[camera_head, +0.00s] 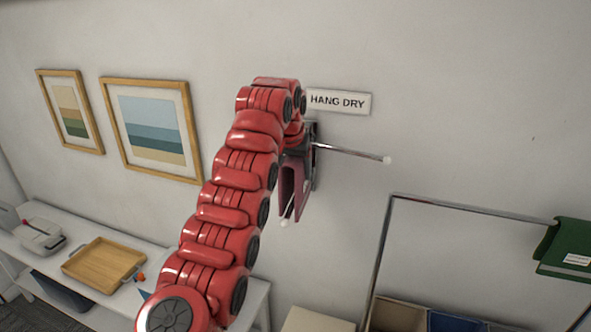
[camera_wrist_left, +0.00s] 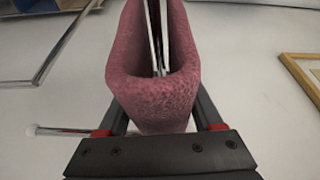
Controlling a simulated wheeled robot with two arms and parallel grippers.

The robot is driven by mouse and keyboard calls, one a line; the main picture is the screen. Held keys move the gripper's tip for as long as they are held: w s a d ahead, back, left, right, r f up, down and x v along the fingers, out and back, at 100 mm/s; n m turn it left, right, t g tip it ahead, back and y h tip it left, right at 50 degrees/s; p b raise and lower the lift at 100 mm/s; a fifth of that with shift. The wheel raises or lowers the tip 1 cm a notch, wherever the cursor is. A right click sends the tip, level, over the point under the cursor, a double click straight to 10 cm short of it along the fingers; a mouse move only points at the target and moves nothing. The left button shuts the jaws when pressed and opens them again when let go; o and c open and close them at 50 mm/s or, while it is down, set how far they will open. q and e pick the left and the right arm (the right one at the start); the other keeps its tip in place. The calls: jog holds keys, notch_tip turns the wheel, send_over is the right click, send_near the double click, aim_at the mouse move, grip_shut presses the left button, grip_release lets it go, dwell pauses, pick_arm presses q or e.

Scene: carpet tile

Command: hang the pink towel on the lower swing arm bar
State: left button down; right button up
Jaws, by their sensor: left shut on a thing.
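The pink towel (camera_head: 287,190) hangs folded in a narrow U beside the wall in the head view, partly behind my red left arm. A lower bar runs along it, with its pale tip (camera_head: 284,223) showing below. In the left wrist view the towel (camera_wrist_left: 155,95) fills the space between the fingers of my left gripper (camera_wrist_left: 160,112), which is shut on it. Thin metal strips (camera_wrist_left: 158,40) lie within the towel's fold; whether the towel's weight rests on them I cannot tell. The upper swing arm bar (camera_head: 350,153) sticks out to the right, bare. My right gripper is not in view.
A "HANG DRY" sign (camera_head: 339,101) is on the wall above. A white bench (camera_head: 75,245) with a wooden tray (camera_head: 104,265) is at lower left. The wall right of the bars is clear.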

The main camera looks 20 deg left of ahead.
pick_arm(q)
jog(key=shift+f+b, duration=2.75)
jog(key=shift+f, duration=0.85)
jog(key=shift+f+b, duration=1.9)
jog(key=shift+f, duration=0.6)
grip_release()
jog(key=shift+r, duration=0.1)
